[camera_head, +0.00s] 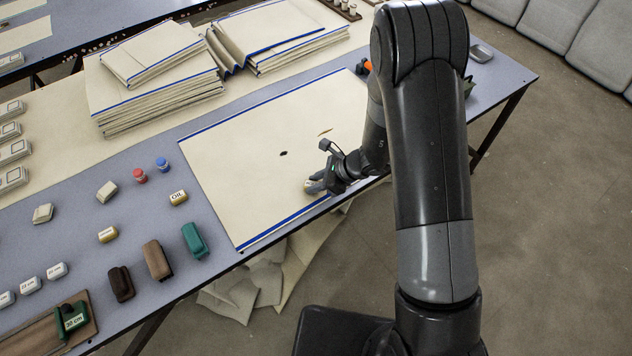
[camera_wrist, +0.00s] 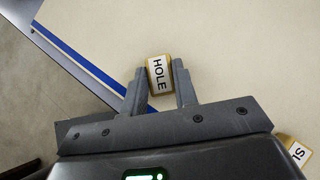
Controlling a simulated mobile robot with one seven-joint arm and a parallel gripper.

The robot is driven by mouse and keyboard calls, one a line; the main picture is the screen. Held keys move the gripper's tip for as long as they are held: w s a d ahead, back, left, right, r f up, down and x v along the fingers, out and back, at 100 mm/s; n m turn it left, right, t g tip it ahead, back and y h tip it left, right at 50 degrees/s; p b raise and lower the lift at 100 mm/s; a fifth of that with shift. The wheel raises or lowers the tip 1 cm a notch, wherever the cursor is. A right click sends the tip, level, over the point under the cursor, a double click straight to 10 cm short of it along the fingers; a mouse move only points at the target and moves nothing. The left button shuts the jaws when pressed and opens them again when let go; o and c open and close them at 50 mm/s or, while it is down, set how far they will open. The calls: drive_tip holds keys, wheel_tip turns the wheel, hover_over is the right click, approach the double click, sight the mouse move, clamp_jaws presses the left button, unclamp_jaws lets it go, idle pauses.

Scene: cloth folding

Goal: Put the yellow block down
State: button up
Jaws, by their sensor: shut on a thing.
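The yellow block with a white "HOLE" label (camera_wrist: 160,72) sits between the two fingers of my gripper (camera_wrist: 160,85) in the wrist view. My gripper is shut on it. In the head view my gripper (camera_head: 318,184) is at the near edge of the flat cream cloth (camera_head: 240,160), and a small part of the yellow block (camera_head: 308,186) shows by the fingers. The cloth lies under the block in the wrist view. I cannot tell whether the block touches the cloth.
The cloth has a dark spot (camera_head: 283,153) and a brown mark (camera_head: 325,132). A second labelled block (camera_wrist: 299,151) is cut off at the wrist view's right edge. An "OIL" block (camera_head: 178,198), stamps and red and blue bottles stand left. Folded cloth stacks (camera_head: 150,85) are behind.

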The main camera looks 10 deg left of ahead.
drive_tip(key=shift+f, duration=0.1)
drive_tip(key=o, duration=0.9)
drive_tip(key=shift+o, duration=0.2)
drive_tip(key=shift+d+r, duration=0.15)
drive_tip(key=shift+r, duration=0.1)
drive_tip(key=v, duration=1.1)
drive_tip(key=shift+d+r, duration=0.2)
drive_tip(key=shift+r, duration=0.1)
